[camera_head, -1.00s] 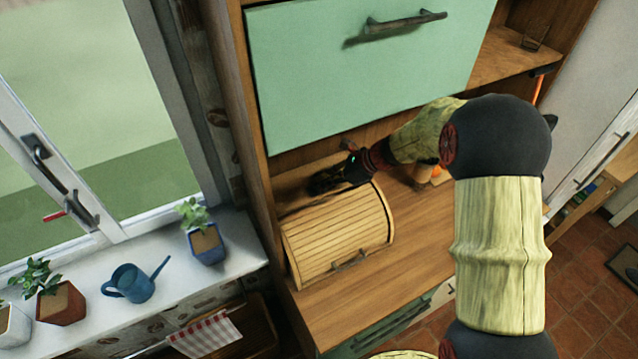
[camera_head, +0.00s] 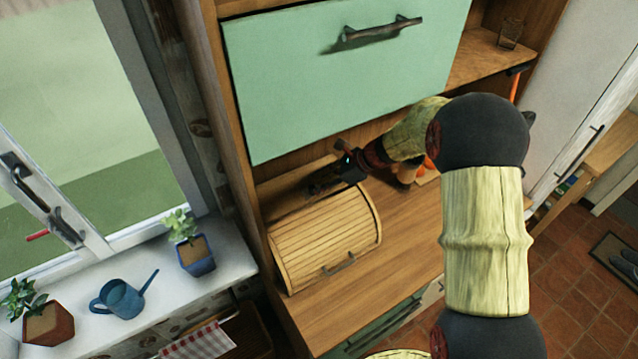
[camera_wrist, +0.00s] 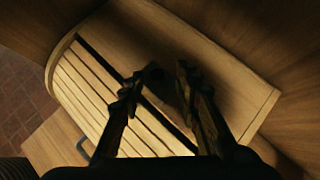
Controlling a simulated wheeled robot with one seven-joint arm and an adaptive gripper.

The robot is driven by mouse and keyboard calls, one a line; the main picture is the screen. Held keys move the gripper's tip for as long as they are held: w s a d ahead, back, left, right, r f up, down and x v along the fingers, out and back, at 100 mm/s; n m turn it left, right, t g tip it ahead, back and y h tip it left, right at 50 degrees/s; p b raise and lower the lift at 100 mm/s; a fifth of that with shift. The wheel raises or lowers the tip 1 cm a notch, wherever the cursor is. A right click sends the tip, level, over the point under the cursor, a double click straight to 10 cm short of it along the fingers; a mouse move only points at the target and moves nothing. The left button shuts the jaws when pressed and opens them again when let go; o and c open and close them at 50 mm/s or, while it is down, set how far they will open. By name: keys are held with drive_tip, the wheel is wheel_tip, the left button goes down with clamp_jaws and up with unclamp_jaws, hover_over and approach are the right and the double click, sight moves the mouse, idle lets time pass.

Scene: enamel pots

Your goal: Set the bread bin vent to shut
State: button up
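The bread bin (camera_head: 318,243) is a light wooden roll-top box with a slatted curved front and a bar handle, standing on the counter. Its slats (camera_wrist: 85,92) and flat top (camera_wrist: 225,72) also show in the wrist view. My gripper (camera_head: 322,182) is over the bin's top near its back. In the wrist view my gripper (camera_wrist: 159,72) has its two fingers apart, pointing at the top. A small dark shape lies between the fingertips; shadow hides whether it is the vent's knob. The vent's setting cannot be made out, nor whether the fingers touch anything.
A green cabinet door (camera_head: 345,75) hangs above the bin, and my arm reaches in under it. Orange items (camera_head: 428,165) stand on the counter to the right. A windowsill with a watering can (camera_head: 120,298) and potted plants is at the left.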

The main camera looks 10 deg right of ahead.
drive_tip(key=v, duration=1.2)
idle(0.4)
